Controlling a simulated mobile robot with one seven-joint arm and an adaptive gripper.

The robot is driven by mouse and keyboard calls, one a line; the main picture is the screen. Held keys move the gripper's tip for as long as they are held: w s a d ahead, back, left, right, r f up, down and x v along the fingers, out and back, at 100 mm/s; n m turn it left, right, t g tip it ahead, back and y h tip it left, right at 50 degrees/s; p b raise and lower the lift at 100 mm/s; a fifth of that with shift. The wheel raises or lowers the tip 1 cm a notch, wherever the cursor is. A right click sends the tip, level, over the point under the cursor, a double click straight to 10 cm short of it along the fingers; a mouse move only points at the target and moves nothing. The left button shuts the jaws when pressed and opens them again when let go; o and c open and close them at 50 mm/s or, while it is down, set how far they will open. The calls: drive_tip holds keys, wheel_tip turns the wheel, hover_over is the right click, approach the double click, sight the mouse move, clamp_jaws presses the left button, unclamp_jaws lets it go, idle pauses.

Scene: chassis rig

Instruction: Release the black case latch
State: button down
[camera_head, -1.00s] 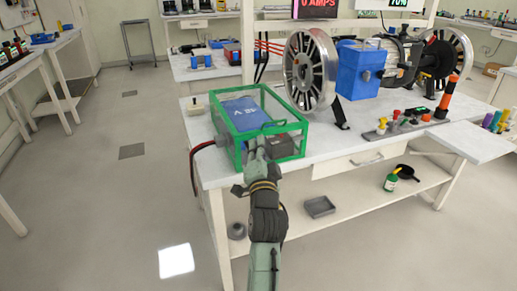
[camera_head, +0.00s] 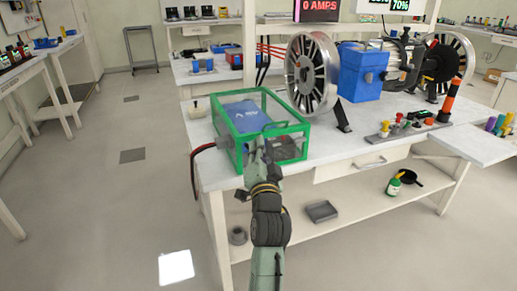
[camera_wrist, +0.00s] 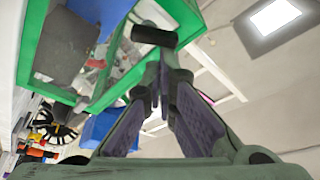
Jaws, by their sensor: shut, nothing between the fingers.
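A green-framed clear case (camera_head: 290,128) sits on the front left of the white workbench. A blue box (camera_head: 245,115) and a dark block (camera_head: 287,150) are inside it. In the wrist view, the case's green frame (camera_wrist: 32,45) fills the upper left. A short black rounded part (camera_wrist: 153,35), which looks like the latch, shows at the frame just beyond my fingertips. My gripper (camera_head: 257,147) is at the case's front side, and its fingers are shut and empty in the wrist view (camera_wrist: 166,62). I cannot tell whether the fingertips touch the black part. My gripper hides part of the case front in the head view.
A red cable (camera_head: 202,147) runs from the case's left side. A large metal wheel (camera_head: 312,73) and a blue box unit (camera_head: 358,73) stand to its right. Coloured knobs (camera_head: 405,124) line the bench's right front. The floor at left is open.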

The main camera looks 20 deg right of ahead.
drive_tip(key=shift+a+n+t+y+b, duration=0.2)
drive_tip(key=shift+n+y+b, duration=0.15)
drive_tip(key=shift+n+b, duration=0.7)
drive_tip(key=shift+a+n+t+y+b, duration=0.2)
drive_tip(key=shift+n+y+b, duration=0.1)
drive_tip(key=shift+n+b, duration=0.75)
drive_tip(key=shift+a+n+t+y+b, duration=0.2)
drive_tip(key=shift+n+y+b, duration=0.15)
drive_tip(key=shift+n+b, duration=0.7)
drive_tip(key=shift+a+n+y+b, duration=0.2)
drive_tip(key=shift+n+y+b, duration=0.35)
drive_tip(key=shift+n+b, duration=0.6)
drive_tip(key=shift+a+n+y+b, duration=0.2)
drive_tip(key=shift+n+y+b, duration=0.5)
drive_tip(key=shift+n, duration=0.6)
idle(1.1)
drive_tip(key=shift+r, duration=0.15)
drive_tip(key=r+p, duration=0.2)
drive_tip(key=d+r+p, duration=0.1)
drive_tip(key=shift+s+r, duration=0.25)
drive_tip(key=shift+r, duration=0.1)
drive_tip(key=b+v, duration=0.2)
drive_tip(key=v, duration=0.7)
drive_tip(key=shift+s+a+f, duration=0.2)
drive_tip(key=shift+a+f, duration=0.1)
